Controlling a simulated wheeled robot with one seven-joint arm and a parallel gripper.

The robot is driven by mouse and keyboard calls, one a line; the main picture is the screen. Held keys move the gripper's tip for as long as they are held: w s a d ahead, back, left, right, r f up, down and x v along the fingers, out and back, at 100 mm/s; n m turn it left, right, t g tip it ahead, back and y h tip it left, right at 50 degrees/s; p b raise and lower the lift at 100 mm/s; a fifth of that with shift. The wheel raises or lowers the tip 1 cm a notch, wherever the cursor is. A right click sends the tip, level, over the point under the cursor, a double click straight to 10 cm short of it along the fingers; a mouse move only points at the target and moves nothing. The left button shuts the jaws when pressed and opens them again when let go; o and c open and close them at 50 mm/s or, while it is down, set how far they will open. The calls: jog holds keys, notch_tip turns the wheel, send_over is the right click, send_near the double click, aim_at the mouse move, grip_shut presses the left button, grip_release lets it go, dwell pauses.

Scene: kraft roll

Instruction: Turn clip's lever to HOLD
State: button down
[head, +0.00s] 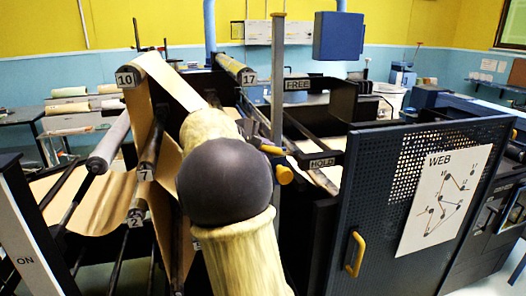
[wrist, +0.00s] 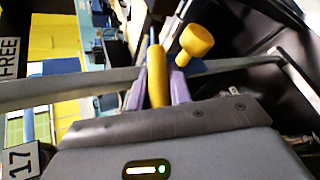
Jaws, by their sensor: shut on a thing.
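In the wrist view, my gripper (wrist: 157,92) has its purple fingers closed on a yellow handle (wrist: 157,66), which looks like the clip's lever. A second yellow knob (wrist: 195,41) sticks out just right of the fingers. In the head view, my arm hides most of the gripper; a bit of the yellow lever (head: 272,150) shows past it, with the yellow knob (head: 284,175) below. The HOLD label (head: 322,161) is just right of these, at about their height. The FREE label (head: 297,84) is well above. The clip's body is mostly hidden.
A grey upright post (head: 277,80) stands beside the lever. Brown kraft paper (head: 150,110) runs over rollers at left. A dark perforated guard panel (head: 400,200) with a yellow handle (head: 356,254) and a WEB diagram (head: 444,200) stands at right.

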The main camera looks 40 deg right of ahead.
jog(key=shift+f, duration=0.1)
jog(key=c, duration=1.3)
grip_release()
jog(key=shift+a, duration=0.1)
jog(key=b+v, duration=0.1)
jog(key=v, duration=1.6)
jog(key=shift+w, duration=0.1)
